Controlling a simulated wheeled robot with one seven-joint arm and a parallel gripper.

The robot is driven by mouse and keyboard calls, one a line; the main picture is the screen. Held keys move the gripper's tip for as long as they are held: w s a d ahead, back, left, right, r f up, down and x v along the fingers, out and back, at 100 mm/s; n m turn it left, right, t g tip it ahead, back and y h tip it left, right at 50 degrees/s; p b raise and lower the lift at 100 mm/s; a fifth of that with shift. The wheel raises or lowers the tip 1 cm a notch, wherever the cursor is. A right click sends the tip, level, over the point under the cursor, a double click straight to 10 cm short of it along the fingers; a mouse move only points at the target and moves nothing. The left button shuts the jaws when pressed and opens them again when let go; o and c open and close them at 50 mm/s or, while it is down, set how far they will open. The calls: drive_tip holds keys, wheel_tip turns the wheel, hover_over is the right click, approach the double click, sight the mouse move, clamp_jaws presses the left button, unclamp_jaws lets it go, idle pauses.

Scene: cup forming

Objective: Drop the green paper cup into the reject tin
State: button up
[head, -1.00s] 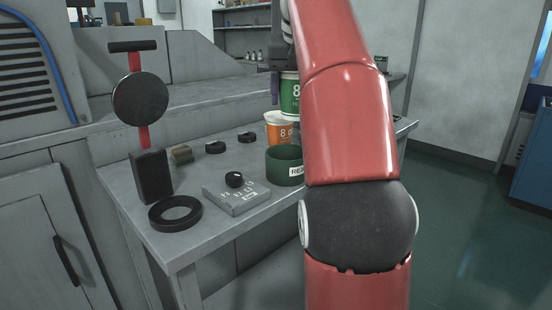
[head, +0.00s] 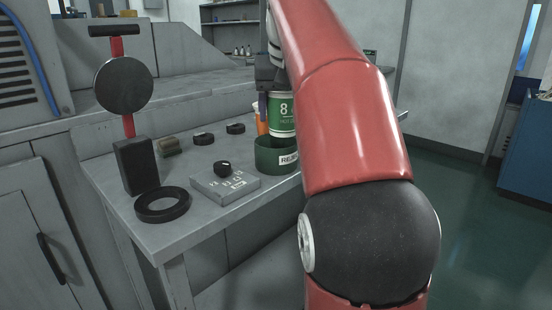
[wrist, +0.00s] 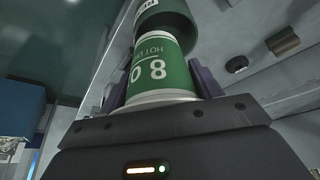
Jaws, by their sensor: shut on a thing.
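The green paper cup (head: 282,117), with a white "8" on it, is upright between the fingers of my gripper (head: 268,103). In the wrist view the cup (wrist: 158,68) sits between the two purple-grey fingers (wrist: 162,86), which are shut on it. The dark green reject tin (head: 268,157), with a white label, stands on the bench just below the cup. The tin (wrist: 165,18) also shows beyond the cup in the wrist view. The cup's lower end is at the tin's rim; I cannot tell whether it is inside. My red arm hides the right side.
An orange cup (head: 262,118) is partly hidden behind the green cup. A grey block with a black knob (head: 224,185), a black ring (head: 162,205) and a stand with a round black disc (head: 124,86) are on the bench to the left. Small dark pieces lie behind.

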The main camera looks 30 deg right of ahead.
drive_tip(key=o, duration=1.1)
drive_tip(key=shift+p+v, duration=0.9)
drive_tip(key=shift+v, duration=3)
